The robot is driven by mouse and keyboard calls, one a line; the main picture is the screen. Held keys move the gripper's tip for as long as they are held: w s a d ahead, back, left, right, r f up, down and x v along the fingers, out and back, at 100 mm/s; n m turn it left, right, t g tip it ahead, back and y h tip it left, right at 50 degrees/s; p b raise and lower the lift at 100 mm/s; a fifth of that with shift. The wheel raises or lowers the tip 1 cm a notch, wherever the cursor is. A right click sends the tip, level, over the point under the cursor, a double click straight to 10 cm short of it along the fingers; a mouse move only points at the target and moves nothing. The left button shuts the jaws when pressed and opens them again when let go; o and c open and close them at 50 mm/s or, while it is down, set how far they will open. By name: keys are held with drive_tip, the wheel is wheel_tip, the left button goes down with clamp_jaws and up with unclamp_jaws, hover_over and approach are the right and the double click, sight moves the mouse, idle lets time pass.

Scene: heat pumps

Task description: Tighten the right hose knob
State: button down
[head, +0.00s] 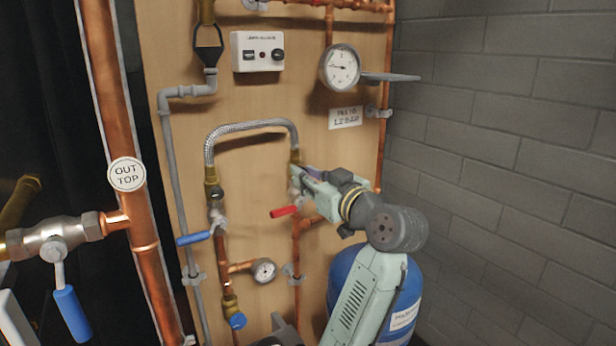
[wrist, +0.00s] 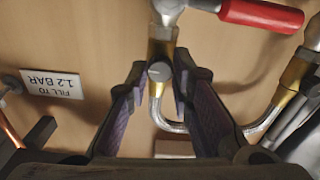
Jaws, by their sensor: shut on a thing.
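A braided hose (head: 245,127) arcs between two brass fittings on the wooden board. The right hose knob (wrist: 160,72) is a small grey knob on the brass fitting at the hose's right end. The right brass fitting (head: 295,157) shows just above my gripper (head: 305,175) in the head view, where the knob itself is hidden. In the wrist view, my gripper (wrist: 160,85) has one finger on each side of the knob and is shut on it. The hose (wrist: 172,124) also runs below the knob there.
A red lever (head: 284,211) is close to my gripper, and a blue lever (head: 193,238) sits on the left valve. A pressure gauge (head: 340,67) is above, with a blue tank (head: 345,275) below. A grey brick wall (head: 480,130) is at the right.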

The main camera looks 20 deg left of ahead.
drive_tip(key=shift+m, duration=0.3)
drive_tip(key=shift+f+m+p, duration=0.1)
drive_tip(key=shift+m+p, duration=1.95)
drive_tip(key=shift+m, duration=15.05)
drive_tip(key=c, duration=1.4)
unclamp_jaws()
